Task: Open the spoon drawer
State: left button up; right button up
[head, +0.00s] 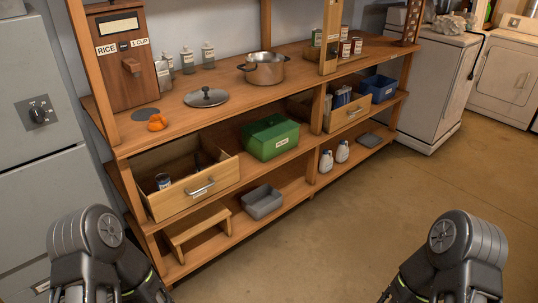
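Two wooden drawers sit in the shelf unit under the counter. The left drawer (187,187) is pulled well out, with a metal handle and a small label on its front; a small can or jar (163,181) stands inside. The right drawer (348,114) also has a handle and label, and its open top shows blue and white items inside. The labels are too small to read, so I cannot tell which is the spoon drawer. My two arms show at the bottom left and bottom right, apart from the shelf; neither gripper's fingers are in view.
A green box (272,138) stands between the drawers, and a blue bin (379,88) is at the right. A pot (264,68) and a lid (206,97) are on the counter. A grey bin (262,202) and small stool (200,231) are below. The floor in front is clear.

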aim_at(187, 187)
jog(key=i+z, duration=0.45)
jog(key=i, duration=0.4)
